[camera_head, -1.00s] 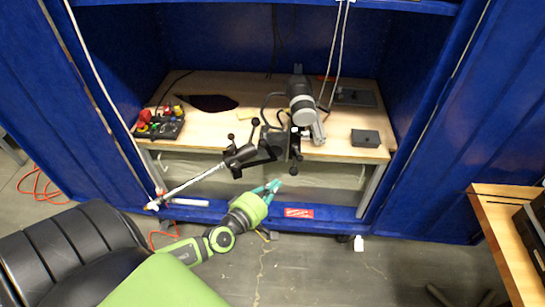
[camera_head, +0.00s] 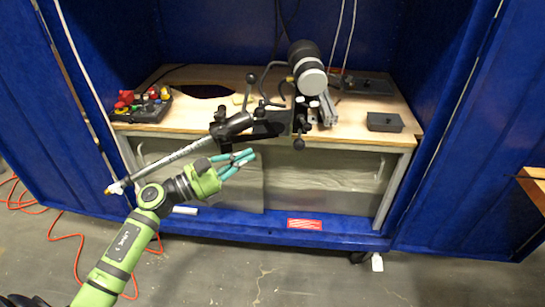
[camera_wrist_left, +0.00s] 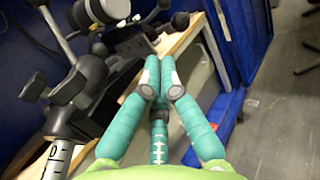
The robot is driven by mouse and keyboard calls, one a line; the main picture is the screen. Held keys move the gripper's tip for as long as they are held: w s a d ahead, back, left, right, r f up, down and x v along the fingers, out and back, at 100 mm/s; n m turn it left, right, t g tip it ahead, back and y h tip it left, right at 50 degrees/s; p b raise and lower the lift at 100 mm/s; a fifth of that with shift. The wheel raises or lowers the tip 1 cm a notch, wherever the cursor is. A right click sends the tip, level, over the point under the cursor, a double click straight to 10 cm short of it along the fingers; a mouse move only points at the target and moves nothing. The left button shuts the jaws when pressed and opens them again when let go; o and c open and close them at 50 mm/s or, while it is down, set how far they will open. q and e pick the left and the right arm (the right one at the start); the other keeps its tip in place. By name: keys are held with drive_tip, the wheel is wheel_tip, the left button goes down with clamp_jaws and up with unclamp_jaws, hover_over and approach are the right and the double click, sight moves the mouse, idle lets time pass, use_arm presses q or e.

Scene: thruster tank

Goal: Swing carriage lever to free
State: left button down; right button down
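My left gripper (camera_head: 250,155) is green with teal fingers. It is in front of the bench edge, below the black clamp assembly. Its fingertips converge with nothing seen between them; they also show in the wrist view (camera_wrist_left: 160,68). The black carriage assembly (camera_head: 278,124) sits at the bench's front edge, with a silver rod (camera_head: 165,163) reaching left. A black ball-ended lever (camera_head: 251,90) stands up from it. Another black knob (camera_head: 299,143) hangs at its front. I cannot tell which is the carriage lever. The gripper appears apart from both. My right gripper is not in view.
A grey and black cylinder (camera_head: 306,68) stands behind the carriage on the wooden bench (camera_head: 340,125). A control box (camera_head: 142,106) with coloured buttons is at left, a dark box (camera_head: 385,122) at right. Blue enclosure walls (camera_head: 455,150) flank the bench.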

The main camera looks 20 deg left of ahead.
use_arm(q)
drive_tip(key=h+p, duration=0.1)
drive_tip(key=p, duration=0.1)
approach(304, 122)
drive_tip(key=w+d+r, duration=0.1)
drive_tip(key=w+d, duration=0.2)
drive_tip(key=d, duration=0.2)
drive_tip(key=shift+a+r, duration=0.15)
drive_tip(key=shift+a, duration=0.1)
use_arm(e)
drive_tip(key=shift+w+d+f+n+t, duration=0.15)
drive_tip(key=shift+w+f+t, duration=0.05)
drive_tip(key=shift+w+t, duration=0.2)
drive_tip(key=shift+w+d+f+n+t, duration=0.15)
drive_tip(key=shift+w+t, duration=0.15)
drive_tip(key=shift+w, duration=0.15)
use_arm(q)
drive_tip(key=shift+d+b, duration=0.45)
drive_tip(key=shift+b, duration=0.1)
drive_tip(key=shift+w+d, duration=0.15)
drive_tip(key=shift+d, duration=0.15)
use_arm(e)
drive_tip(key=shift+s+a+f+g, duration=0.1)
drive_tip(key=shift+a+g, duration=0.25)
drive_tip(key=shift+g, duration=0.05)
